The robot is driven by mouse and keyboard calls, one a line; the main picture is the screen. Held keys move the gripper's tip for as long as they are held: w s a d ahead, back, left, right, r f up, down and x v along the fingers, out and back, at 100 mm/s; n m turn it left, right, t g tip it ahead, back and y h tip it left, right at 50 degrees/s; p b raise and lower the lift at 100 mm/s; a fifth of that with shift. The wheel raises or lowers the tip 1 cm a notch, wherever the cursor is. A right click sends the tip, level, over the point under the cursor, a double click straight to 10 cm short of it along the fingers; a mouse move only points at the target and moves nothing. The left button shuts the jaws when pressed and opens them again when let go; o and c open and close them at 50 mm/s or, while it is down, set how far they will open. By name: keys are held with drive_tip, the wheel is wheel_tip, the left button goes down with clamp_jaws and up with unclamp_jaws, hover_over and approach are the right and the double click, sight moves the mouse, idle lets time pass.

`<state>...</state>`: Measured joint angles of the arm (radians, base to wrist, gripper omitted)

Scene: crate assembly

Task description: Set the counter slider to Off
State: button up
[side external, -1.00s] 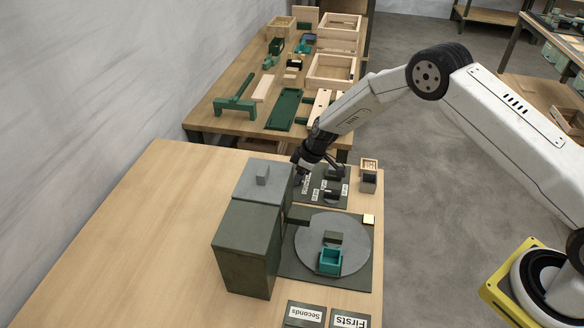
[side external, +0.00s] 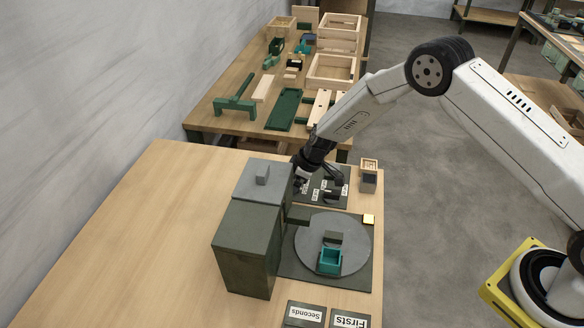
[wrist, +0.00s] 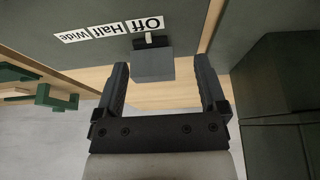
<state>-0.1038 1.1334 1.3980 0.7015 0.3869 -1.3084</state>
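The counter slider is a grey block (wrist: 153,65) with a white pointer, in the wrist view. Its pointer lines up with the "Off" label (wrist: 149,24); the "Half" label (wrist: 109,29) and "Wide" label (wrist: 75,36) lie to the left. My gripper (wrist: 163,66) is open, its two fingers on either side of the block, with a visible gap at the right finger.
A dark green cabinet (side external: 245,245) and a grey box (side external: 255,185) stand left of the panel. A round grey plate (side external: 355,245) carries a teal open box (side external: 330,262). A small crate-like block (side external: 369,182) stands right of the panel. The table's left part (side external: 150,240) is clear.

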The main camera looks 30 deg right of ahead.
sight(306, 192)
drive_tip(key=v, duration=0.7)
drive_tip(key=shift+s+r, duration=0.15)
drive_tip(key=shift+r, duration=0.2)
drive_tip(key=shift+d, duration=0.15)
idle(0.4)
drive_tip(key=s+d+r+m+h, duration=0.1)
drive_tip(key=s+d+r+m, duration=0.1)
drive_tip(key=s, duration=0.6)
drive_tip(key=s+d+r+m+h, duration=0.1)
drive_tip(key=s+d+r+m, duration=0.2)
drive_tip(key=s+r, duration=0.3)
drive_tip(key=s+d+r+m+h, duration=0.1)
drive_tip(key=s+d+r+m, duration=0.2)
drive_tip(key=s, duration=0.9)
drive_tip(key=shift+r+m, duration=0.5)
drive_tip(key=shift+r, duration=0.05)
drive_tip(key=shift+c, duration=0.2)
